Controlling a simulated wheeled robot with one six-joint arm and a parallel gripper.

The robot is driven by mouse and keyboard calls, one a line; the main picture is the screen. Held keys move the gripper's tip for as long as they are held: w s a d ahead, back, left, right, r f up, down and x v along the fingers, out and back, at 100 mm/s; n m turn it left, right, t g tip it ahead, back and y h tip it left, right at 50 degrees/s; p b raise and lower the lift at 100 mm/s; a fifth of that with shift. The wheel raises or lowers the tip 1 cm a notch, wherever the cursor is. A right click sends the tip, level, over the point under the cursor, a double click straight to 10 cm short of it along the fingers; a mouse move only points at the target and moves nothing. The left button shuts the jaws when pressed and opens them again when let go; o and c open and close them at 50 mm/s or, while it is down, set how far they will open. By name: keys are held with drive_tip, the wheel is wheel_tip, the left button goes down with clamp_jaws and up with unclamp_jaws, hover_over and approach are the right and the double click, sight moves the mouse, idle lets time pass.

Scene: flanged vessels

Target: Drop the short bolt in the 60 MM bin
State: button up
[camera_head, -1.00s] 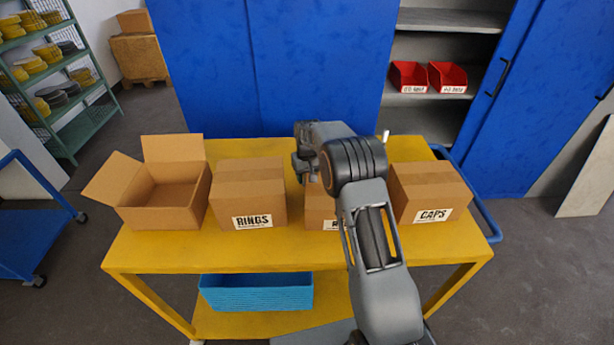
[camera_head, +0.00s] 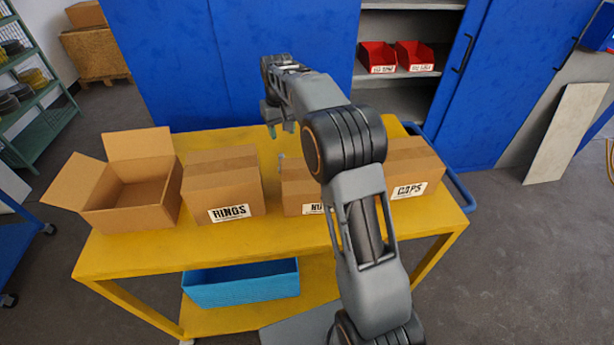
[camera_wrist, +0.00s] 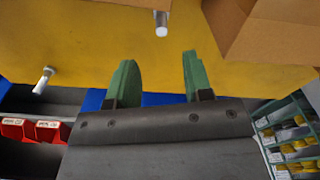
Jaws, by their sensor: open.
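Two small grey-white bolts show in the wrist view. One bolt (camera_wrist: 161,22) is at the top edge, partly cut off, beyond the fingertips and roughly in line with the gap between them. The other bolt (camera_wrist: 43,80) is at the left, near the yellow table's edge. I cannot tell which is shorter. My gripper (camera_head: 280,129) is open and empty, above the back of the table; its green fingers also show in the wrist view (camera_wrist: 158,62). Two red bins, left (camera_head: 378,58) and right (camera_head: 414,57), stand on a cabinet shelf; their labels are too small to read.
The yellow table (camera_head: 140,257) carries an open empty carton (camera_head: 130,212), a RINGS box (camera_head: 222,190), a partly hidden box (camera_head: 300,196) and a CAPS box (camera_head: 412,170). A blue crate (camera_head: 240,286) sits on the lower shelf. The blue cabinet doors (camera_head: 230,65) stand behind.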

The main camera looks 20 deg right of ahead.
drive_tip(key=s+r+t, duration=0.1)
drive_tip(key=s+r, duration=0.4)
drive_tip(key=s, duration=0.2)
drive_tip(key=s+f+m+t, duration=0.1)
drive_tip(key=s+f+t, duration=0.1)
drive_tip(key=s, duration=2)
drive_tip(key=shift+s+d+f+t, duration=0.2)
drive_tip(key=shift+f+t, duration=0.2)
drive_tip(key=shift+t, duration=0.2)
drive_tip(key=shift+s+f, duration=0.3)
drive_tip(key=shift+c, duration=0.3)
drive_tip(key=shift+s+a, duration=0.1)
drive_tip(key=shift+a, duration=0.05)
